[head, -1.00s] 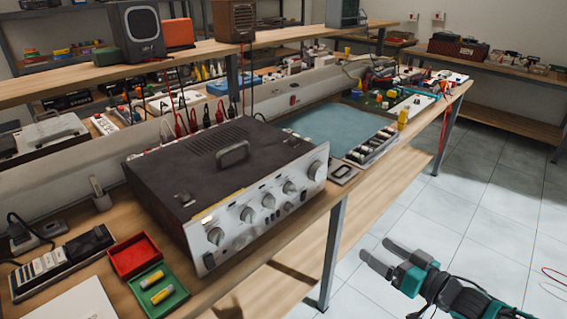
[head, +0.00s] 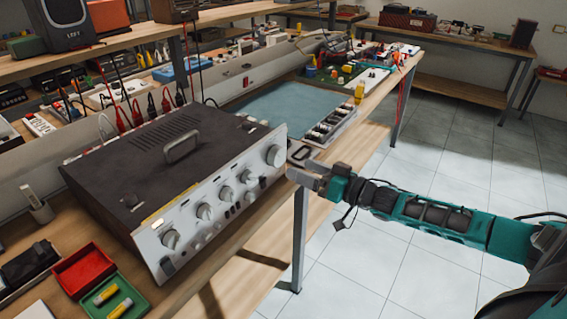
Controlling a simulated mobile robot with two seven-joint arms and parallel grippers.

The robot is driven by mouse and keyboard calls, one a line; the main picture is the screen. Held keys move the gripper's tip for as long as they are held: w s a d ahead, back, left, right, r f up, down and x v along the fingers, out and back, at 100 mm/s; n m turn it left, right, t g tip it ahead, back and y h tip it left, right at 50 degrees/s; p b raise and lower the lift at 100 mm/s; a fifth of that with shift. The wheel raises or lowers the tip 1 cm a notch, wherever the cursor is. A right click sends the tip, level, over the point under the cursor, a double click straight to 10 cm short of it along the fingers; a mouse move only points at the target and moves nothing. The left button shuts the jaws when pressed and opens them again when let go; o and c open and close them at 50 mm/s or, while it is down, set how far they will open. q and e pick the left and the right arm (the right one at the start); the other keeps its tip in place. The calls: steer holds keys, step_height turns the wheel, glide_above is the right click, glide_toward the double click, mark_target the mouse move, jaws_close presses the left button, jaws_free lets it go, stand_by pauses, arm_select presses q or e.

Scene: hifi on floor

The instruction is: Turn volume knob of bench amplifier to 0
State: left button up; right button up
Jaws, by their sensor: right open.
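The bench amplifier (head: 150,165) stands on the wooden bench, with a dark top and a silver front panel facing right and toward me. Several round knobs run along the panel. The largest knob (head: 275,156) is at its far right end; the labels and the knob's pointer are too small to read. My right gripper (head: 295,174) is open and empty, its fingers pointing left, close to the large knob and just off the panel's right end. I cannot tell whether a finger touches it. My left gripper is not in view.
Red and black cables (head: 125,118) rise behind the amplifier. A red tray (head: 84,270) and a green tray with yellow batteries (head: 142,297) lie at the front left. A blue mat (head: 270,104) lies behind the amplifier's right end. The tiled floor right of the bench is clear.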

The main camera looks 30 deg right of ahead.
mark_target(281, 160)
steer(key=shift+b+x, duration=0.3)
steer(key=shift+x, duration=3.05)
steer(key=c, duration=1.1)
